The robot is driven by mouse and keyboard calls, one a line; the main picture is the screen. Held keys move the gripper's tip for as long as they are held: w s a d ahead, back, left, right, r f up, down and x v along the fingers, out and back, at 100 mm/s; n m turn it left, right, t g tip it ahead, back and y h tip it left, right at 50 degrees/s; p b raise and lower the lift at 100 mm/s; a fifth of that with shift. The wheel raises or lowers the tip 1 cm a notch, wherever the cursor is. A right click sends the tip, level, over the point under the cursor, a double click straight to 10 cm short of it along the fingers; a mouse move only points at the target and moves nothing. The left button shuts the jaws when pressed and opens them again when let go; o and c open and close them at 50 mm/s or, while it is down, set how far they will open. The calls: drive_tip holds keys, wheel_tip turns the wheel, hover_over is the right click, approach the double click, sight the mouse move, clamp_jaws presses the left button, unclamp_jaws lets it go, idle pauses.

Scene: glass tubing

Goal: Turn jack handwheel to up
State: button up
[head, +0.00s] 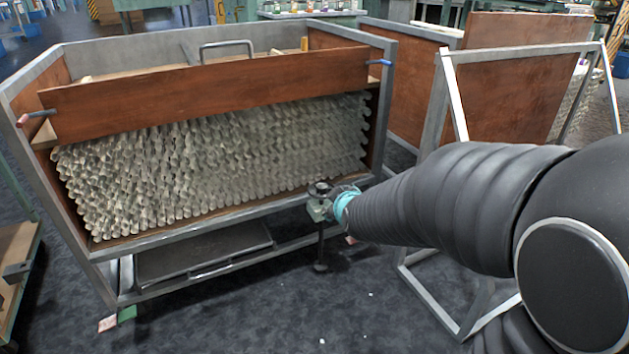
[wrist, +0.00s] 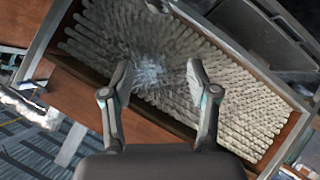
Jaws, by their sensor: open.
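The jack (head: 318,208) is a grey-green block on a dark post at the front right lower corner of the tubing cart, with a foot near the floor. A dark round piece on its top looks like the handwheel (head: 319,188); its setting is too small to tell. In the head view my arm ends at a teal ring right beside the jack, and my fingers cannot be made out there. In the wrist view my gripper (wrist: 156,78) is open and empty, its two fingers apart in front of the glass tubes (wrist: 160,45).
The metal-framed cart (head: 230,232) holds stacked glass tubes (head: 215,165) behind a brown front board (head: 210,92). Another framed brown panel (head: 510,95) stands to the right. Dark floor (head: 250,310) is clear in front.

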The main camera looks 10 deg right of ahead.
drive_tip(key=w+f+n+t+b, duration=0.2)
drive_tip(key=w+f+n+t, duration=0.15)
drive_tip(key=w+f, duration=0.5)
drive_tip(key=n+t+h+b, duration=0.2)
drive_tip(key=n+t, duration=0.1)
drive_tip(key=n, duration=0.2)
approach(322, 194)
drive_tip(key=w+d, duration=0.1)
drive_tip(key=w, duration=0.5)
drive_tip(key=w+d, duration=0.1)
drive_tip(key=w, duration=0.2)
drive_tip(key=shift+w+d+f, duration=0.1)
drive_tip(key=shift+w+d, duration=0.05)
drive_tip(key=shift+d, duration=0.15)
clamp_jaws()
